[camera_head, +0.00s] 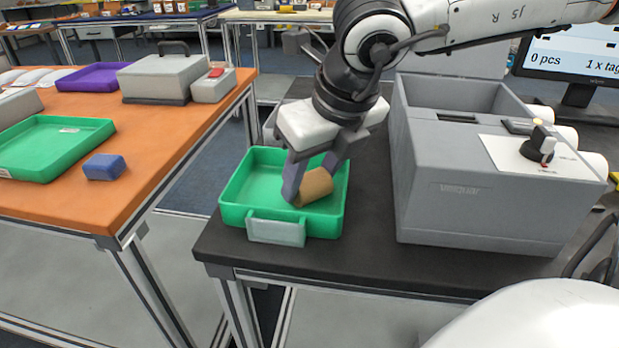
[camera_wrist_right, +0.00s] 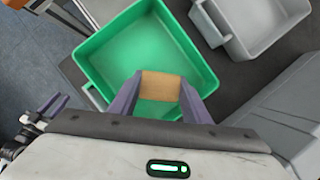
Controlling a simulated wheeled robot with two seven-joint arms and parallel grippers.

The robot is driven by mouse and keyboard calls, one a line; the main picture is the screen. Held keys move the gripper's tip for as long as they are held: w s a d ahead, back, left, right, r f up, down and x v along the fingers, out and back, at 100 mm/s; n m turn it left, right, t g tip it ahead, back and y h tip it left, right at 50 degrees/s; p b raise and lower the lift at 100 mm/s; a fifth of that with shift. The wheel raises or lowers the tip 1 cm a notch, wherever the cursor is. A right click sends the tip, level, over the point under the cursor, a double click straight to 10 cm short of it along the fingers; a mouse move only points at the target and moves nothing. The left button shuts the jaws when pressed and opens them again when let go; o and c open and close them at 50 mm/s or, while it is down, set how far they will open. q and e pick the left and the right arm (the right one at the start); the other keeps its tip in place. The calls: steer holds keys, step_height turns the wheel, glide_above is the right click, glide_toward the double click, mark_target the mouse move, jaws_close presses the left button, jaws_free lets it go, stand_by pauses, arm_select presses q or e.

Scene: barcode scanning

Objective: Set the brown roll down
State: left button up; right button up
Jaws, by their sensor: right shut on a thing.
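The brown roll (camera_head: 314,187) is held between the fingers of my right gripper (camera_head: 308,180), inside the outline of the green tray (camera_head: 232,190) on the black table. The roll lies tilted in the head view; I cannot tell whether it touches the tray floor. In the right wrist view the roll (camera_wrist_right: 161,86) sits between the two purple-grey fingertips of my right gripper (camera_wrist_right: 160,92), over the green tray (camera_wrist_right: 100,62).
A large grey machine (camera_head: 450,190) stands right of the tray. A grey bin (camera_wrist_right: 245,45) shows beside the tray in the wrist view. The orange table (camera_head: 60,210) at left holds another green tray (camera_head: 60,135), a blue block (camera_head: 104,166) and a purple tray (camera_head: 95,77).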

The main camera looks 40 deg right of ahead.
steer(key=shift+f+b, duration=0.25)
steer(key=shift+b, duration=0.15)
steer(key=o, duration=1)
steer(key=shift+r, duration=0.1)
